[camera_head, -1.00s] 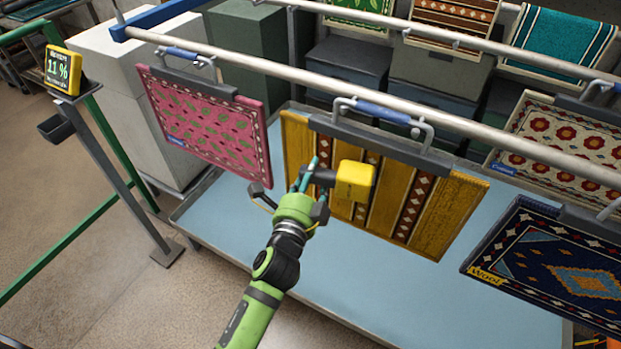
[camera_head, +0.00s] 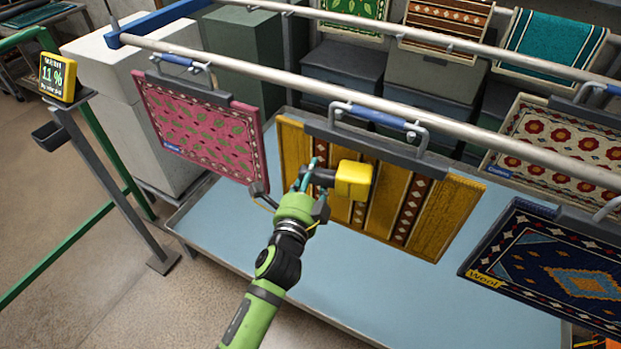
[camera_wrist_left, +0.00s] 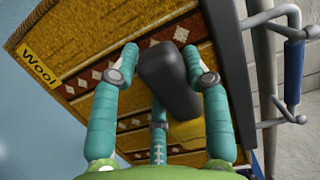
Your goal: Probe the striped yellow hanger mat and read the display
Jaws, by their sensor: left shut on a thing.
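The striped yellow mat (camera_head: 434,215) hangs from the front rail by a dark clamp hanger. It has gold bands with brown diamond stripes, and a "Wool" label shows in the left wrist view (camera_wrist_left: 38,67). My left gripper (camera_head: 309,176) is in front of the mat, shut on the dark handle of a yellow probe (camera_head: 354,180). The probe's head is at the mat; I cannot tell whether it touches. In the left wrist view the dark handle (camera_wrist_left: 168,80) sits between the teal fingers. The yellow display (camera_head: 57,77) on a post at left reads 11 %. My right gripper is not in view.
A pink mat (camera_head: 200,130) hangs close left of the gripper. A dark blue wool mat (camera_head: 560,265) and a floral mat (camera_head: 560,140) hang at right. The metal rail (camera_head: 270,72) runs above. A pale blue tray (camera_head: 225,215) lies below.

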